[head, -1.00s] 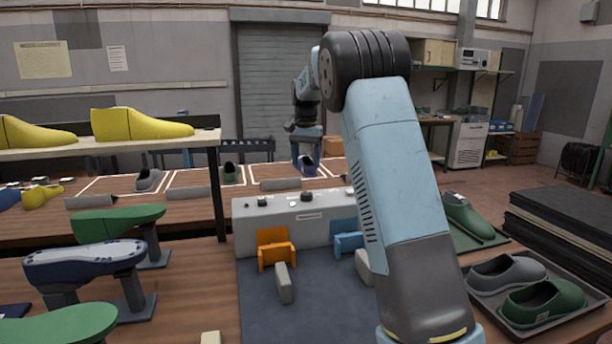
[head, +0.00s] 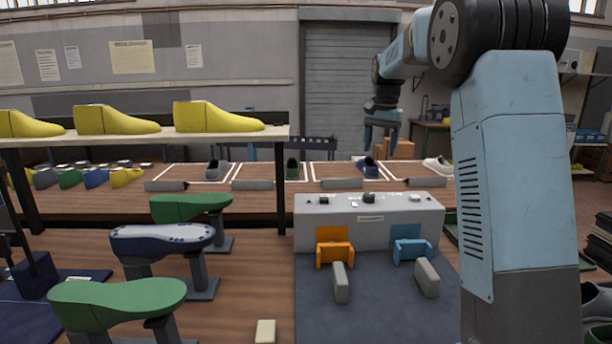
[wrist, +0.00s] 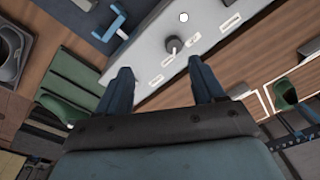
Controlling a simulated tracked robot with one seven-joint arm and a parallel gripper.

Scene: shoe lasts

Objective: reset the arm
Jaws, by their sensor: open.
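My arm stands at the right in the head view, bent over at a dark elbow and reaching back over the table. My gripper (head: 382,132) hangs at the end of it, above the far bench. In the wrist view my gripper (wrist: 161,88) shows two dark blue fingers spread wide apart with nothing between them. Beyond the fingers lies the grey control box (wrist: 165,45) with its knob, which also shows in the head view (head: 370,222). The gripper is apart from everything around it.
An orange holder (head: 334,250) and a blue holder (head: 411,250) stand before the box on a dark mat (head: 375,315). Green (head: 118,302) and navy (head: 160,238) lasts stand on posts at left. Yellow lasts (head: 218,116) sit on a raised shelf (head: 145,137). Several shoes line the far bench.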

